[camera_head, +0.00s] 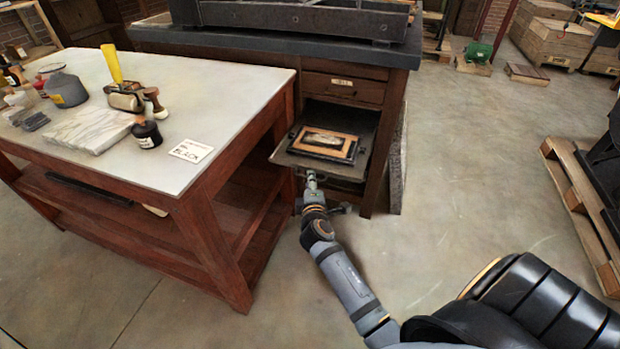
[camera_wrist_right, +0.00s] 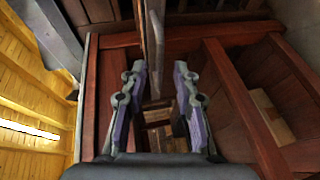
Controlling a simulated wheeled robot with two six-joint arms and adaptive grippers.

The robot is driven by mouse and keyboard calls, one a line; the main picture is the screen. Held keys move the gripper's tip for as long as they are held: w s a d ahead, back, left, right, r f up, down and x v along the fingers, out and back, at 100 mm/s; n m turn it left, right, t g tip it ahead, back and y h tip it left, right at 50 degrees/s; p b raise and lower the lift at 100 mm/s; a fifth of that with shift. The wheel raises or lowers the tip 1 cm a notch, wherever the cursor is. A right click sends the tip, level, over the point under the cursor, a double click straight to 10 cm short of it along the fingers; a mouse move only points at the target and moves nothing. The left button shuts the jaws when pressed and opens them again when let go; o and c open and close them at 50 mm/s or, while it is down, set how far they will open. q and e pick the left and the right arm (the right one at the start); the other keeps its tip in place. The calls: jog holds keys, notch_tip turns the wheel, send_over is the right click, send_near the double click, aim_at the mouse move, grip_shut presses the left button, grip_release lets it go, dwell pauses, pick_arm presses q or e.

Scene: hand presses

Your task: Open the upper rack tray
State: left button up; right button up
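The upper rack tray (camera_head: 283,157) is a thin dark tray in the open bay of the dark wooden cabinet, under a labelled drawer. It sticks out of the bay at the front left. A dark frame with a wooden border (camera_head: 323,144) lies on it. My right gripper (camera_head: 311,177) is at the tray's front edge in the head view. In the right wrist view its two fingers (camera_wrist_right: 158,85) stand apart, with a thin upright-looking edge (camera_wrist_right: 153,40) between and beyond the tips. A gap shows beside that edge; contact is not clear. My left gripper is out of view.
A red wooden table (camera_head: 230,95) with a pale top stands close on the left, holding bottles, a roller and a card. A closed drawer (camera_head: 343,88) is above the bay. A pallet (camera_head: 580,200) lies at the right. The floor between is clear.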

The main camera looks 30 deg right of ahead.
jog(key=v, duration=0.4)
jog(key=shift+s+a, duration=0.15)
jog(key=shift+s, duration=0.1)
